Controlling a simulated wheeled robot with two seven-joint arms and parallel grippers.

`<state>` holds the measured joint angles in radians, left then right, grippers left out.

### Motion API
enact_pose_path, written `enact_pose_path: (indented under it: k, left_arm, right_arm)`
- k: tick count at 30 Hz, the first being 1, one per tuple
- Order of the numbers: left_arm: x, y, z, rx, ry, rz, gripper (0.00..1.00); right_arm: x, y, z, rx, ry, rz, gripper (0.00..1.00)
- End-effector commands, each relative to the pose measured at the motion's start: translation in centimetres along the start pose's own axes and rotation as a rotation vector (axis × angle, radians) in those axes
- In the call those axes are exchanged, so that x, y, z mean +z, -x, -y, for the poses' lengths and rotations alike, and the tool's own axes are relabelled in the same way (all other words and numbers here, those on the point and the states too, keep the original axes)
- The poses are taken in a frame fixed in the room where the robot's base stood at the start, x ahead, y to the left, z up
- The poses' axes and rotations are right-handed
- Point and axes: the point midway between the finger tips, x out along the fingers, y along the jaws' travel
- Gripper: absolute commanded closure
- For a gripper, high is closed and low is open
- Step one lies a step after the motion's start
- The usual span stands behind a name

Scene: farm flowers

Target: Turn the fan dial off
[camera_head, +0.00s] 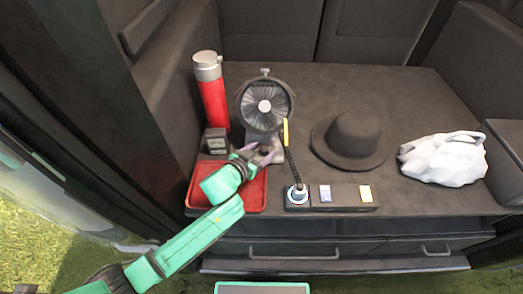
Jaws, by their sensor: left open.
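A small dark round fan (246,104) with a pale hub stands towards the left of the dark surface. Its grey stand (278,154) is partly hidden by my left gripper. My left gripper (266,154) has purplish fingers, is open, and is in front of the fan's lower part; I cannot tell whether it touches it. A dark control strip (340,204) lies at the front edge, with a round white-and-blue-ringed knob (297,196) at its left end. I cannot make out for certain which part is the fan dial. My right gripper is not in view.
A red tray (258,192) lies under my left forearm. A red flask (214,104) and a small dark box (215,140) stand left of the fan. The back middle is clear.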

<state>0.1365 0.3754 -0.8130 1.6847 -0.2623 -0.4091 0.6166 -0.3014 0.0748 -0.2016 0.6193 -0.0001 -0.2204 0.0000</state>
Motion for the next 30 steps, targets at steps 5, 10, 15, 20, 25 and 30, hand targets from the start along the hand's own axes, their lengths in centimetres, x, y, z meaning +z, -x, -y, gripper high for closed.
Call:
enact_pose_path:
  k: [5, 10, 15, 20, 25, 30]
  left_arm:
    - [0.0, 0.0, 0.0, 0.0, 0.0, 0.0, 0.72]
    - [0.0, 0.1, 0.0, 0.0, 0.0, 0.0, 1.0]
    - [0.1, -0.2, -0.5, -0.041, 0.023, -0.003, 1.0]
    - [0.5, -0.4, -0.7, -0.165, 0.081, 0.003, 1.0]
    - [0.5, -0.4, -0.7, -0.294, 0.129, 0.013, 1.0]
    - [0.0, -0.2, -0.6, -0.353, 0.149, 0.018, 1.0]
  right_arm:
    - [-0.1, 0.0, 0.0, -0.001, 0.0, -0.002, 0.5]
    - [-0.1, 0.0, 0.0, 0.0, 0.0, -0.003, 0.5]
    - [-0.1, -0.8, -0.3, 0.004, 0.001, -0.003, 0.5]
    - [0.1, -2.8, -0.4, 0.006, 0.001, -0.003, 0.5]
    - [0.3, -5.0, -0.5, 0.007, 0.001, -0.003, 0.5]
    - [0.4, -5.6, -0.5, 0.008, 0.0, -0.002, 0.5]
